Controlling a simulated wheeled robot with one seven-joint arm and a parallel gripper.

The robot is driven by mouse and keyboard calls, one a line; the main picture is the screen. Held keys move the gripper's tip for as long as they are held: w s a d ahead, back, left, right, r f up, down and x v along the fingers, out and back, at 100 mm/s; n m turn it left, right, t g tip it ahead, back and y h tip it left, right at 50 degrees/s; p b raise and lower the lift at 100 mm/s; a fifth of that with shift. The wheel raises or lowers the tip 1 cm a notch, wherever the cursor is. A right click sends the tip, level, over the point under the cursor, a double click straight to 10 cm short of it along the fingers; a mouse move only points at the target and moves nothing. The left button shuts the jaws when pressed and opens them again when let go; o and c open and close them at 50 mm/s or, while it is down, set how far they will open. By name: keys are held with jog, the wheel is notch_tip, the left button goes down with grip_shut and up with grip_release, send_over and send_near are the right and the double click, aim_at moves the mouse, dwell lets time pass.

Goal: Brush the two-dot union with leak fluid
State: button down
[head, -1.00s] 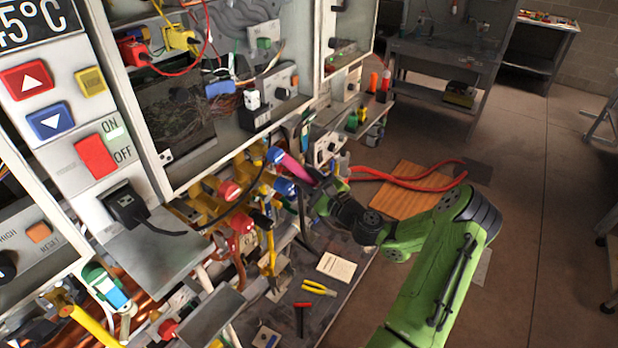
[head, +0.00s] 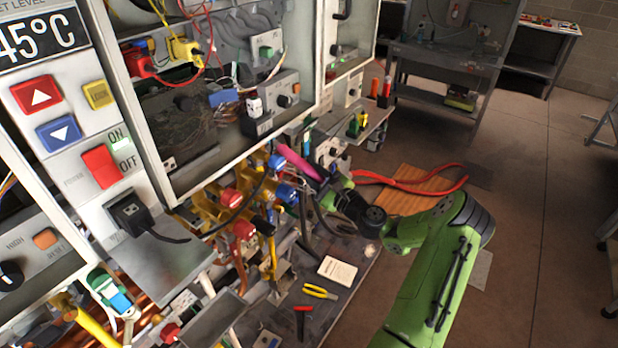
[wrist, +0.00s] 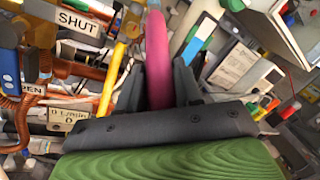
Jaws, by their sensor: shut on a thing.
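My gripper (wrist: 158,88) is shut on a magenta rod-like tool (wrist: 157,45), which I take to be the brush. In the head view the tool (head: 298,162) points up and left from my gripper (head: 326,184), toward the pipes and valves under the heater cabinet. Its far end is near a blue fitting (head: 276,162), and I cannot tell whether they touch. The brush tip is not clear in the wrist view. I cannot make out a union with two dots in either view, nor any leak fluid.
Red valve handles (head: 243,229) and a blue one (head: 286,192) crowd the brass pipes. A black cable hangs across them. A SHUT label (wrist: 78,24) is left of the tool. Yellow-handled pliers (head: 320,291) and a paper card (head: 338,270) lie on the shelf below. Open floor is at right.

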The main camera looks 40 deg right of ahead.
jog(key=shift+w, duration=0.15)
jog(key=a, duration=0.2)
jog(key=s+a, duration=0.1)
jog(key=shift+s+a, duration=0.1)
jog(key=shift+a, duration=0.3)
jog(key=shift+s+d+b, duration=0.1)
jog(key=shift+s+d, duration=0.25)
jog(key=shift+s, duration=0.6)
jog(key=shift+s+d+b, duration=0.15)
jog(key=shift+s+d, duration=0.15)
jog(key=shift+s, duration=0.6)
jog(key=shift+s+d+b, duration=0.1)
jog(key=shift+s+d, duration=0.25)
jog(key=shift+s, duration=0.6)
jog(key=s, duration=0.1)
jog(key=s+d, duration=0.1)
jog(key=s, duration=0.1)
jog(key=shift+w, duration=0.1)
